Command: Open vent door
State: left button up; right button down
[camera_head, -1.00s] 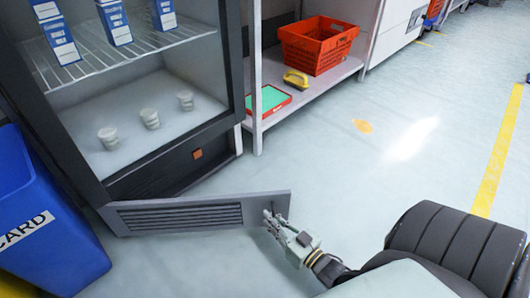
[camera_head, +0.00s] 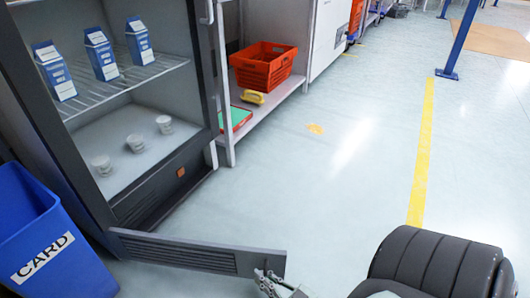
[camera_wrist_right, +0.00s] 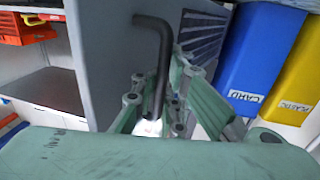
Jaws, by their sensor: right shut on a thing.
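The grey vent door (camera_head: 185,252) with its slatted grille stands swung out from the bottom of the fridge (camera_head: 180,172) in the head view. My right gripper (camera_head: 266,274) is at the door's free end, near the lower edge of the view. In the right wrist view, the door panel (camera_wrist_right: 108,50) is upright with a bent black handle (camera_wrist_right: 152,28) on it. My right gripper (camera_wrist_right: 155,100) is shut around the handle's lower part. Its fingers partly hide the grille. My left gripper is out of view.
A blue bin (camera_head: 50,245) marked CARD stands left of the door; a yellow bin (camera_wrist_right: 292,85) shows beside it in the wrist view. A shelf holds a red crate (camera_head: 268,66) and a yellow item (camera_head: 252,97). The floor (camera_head: 320,180) to the right is clear.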

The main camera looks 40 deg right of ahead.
jog(key=shift+s+d+f, duration=0.1)
jog(key=shift+s+d, duration=0.15)
jog(key=shift+d, duration=0.1)
jog(key=c, duration=2.2)
grip_release()
jog(key=shift+o, duration=0.4)
jog(key=shift+a, duration=0.15)
jog(key=s+d, duration=0.1)
jog(key=s, duration=1.1)
jog(key=shift+d, duration=0.1)
jog(key=shift+c, duration=0.2)
